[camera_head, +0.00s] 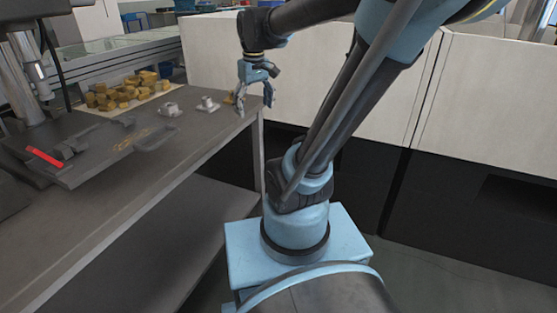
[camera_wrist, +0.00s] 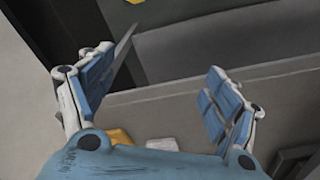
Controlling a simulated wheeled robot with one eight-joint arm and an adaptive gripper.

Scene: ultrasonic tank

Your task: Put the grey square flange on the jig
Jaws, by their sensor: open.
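Two small light grey flange-like parts stand on the bench near its right end: one part (camera_head: 170,109) on the left and one part (camera_head: 207,105) with a flat base and raised hub, closer to my gripper. I cannot tell for certain which is the square flange. My gripper (camera_head: 254,98) hangs open and empty at the bench's right end, just right of the nearer part. In the wrist view my gripper (camera_wrist: 160,62) has its fingers wide apart with nothing between them. A pale piece (camera_wrist: 162,144) shows low there, partly hidden by the gripper body. I cannot identify the jig clearly.
A dark plate (camera_head: 95,165) with a red-handled tool (camera_head: 44,156) and a grey handled piece (camera_head: 155,138) lies on the grey bench (camera_head: 60,235). Several brass blocks (camera_head: 125,92) lie behind. A pale partition (camera_head: 310,85) stands behind my arm.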

